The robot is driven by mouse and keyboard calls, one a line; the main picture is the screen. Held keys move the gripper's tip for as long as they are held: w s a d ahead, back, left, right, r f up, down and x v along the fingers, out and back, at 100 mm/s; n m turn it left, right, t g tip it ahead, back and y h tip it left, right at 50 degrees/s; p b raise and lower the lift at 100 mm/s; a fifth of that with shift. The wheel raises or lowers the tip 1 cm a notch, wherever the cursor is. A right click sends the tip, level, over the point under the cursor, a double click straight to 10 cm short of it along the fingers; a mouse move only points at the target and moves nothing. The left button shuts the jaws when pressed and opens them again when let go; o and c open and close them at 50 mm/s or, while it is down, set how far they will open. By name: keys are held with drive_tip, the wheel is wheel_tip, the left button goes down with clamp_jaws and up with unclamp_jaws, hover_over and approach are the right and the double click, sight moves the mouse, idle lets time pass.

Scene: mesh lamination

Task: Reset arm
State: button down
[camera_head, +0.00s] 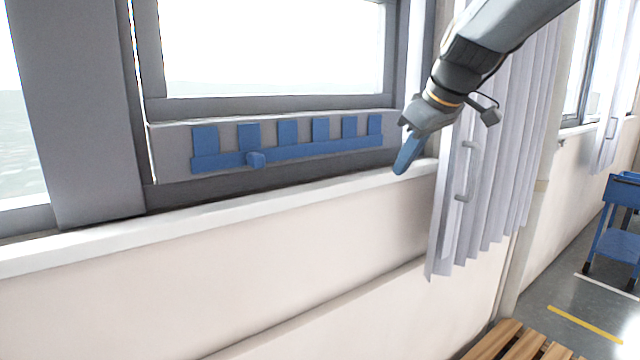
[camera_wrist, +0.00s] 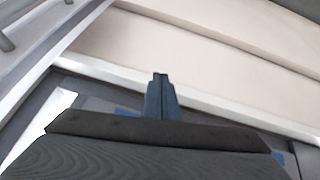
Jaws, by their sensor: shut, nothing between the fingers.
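My gripper (camera_head: 406,156) hangs in front of the right end of the window sill in the head view, its blue fingers pointing down and to the left. The fingers are together with nothing between them. The wrist view shows the closed fingers (camera_wrist: 161,88) from behind, against the white sill and pale wall. My arm comes in from the upper right in the head view.
A pleated curtain (camera_head: 490,190) with a grey handle (camera_head: 467,172) hangs right of my gripper. A blue cart (camera_head: 618,247) and wooden slats (camera_head: 505,340) stand at right.

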drive_tip(key=s+d+f+m+g+h, duration=0.1)
drive_tip(key=s+f+m+g, duration=0.2)
drive_tip(key=s+f, duration=0.9)
drive_tip(key=s+d+f+m+g+h, duration=0.1)
drive_tip(key=s+f+m, duration=0.4)
drive_tip(key=s+f, duration=0.7)
wheel_tip(320, 180, down, 6)
drive_tip(key=shift+s+g+h, duration=0.3)
drive_tip(key=shift+g+h, duration=0.1)
drive_tip(key=shift+g, duration=0.5)
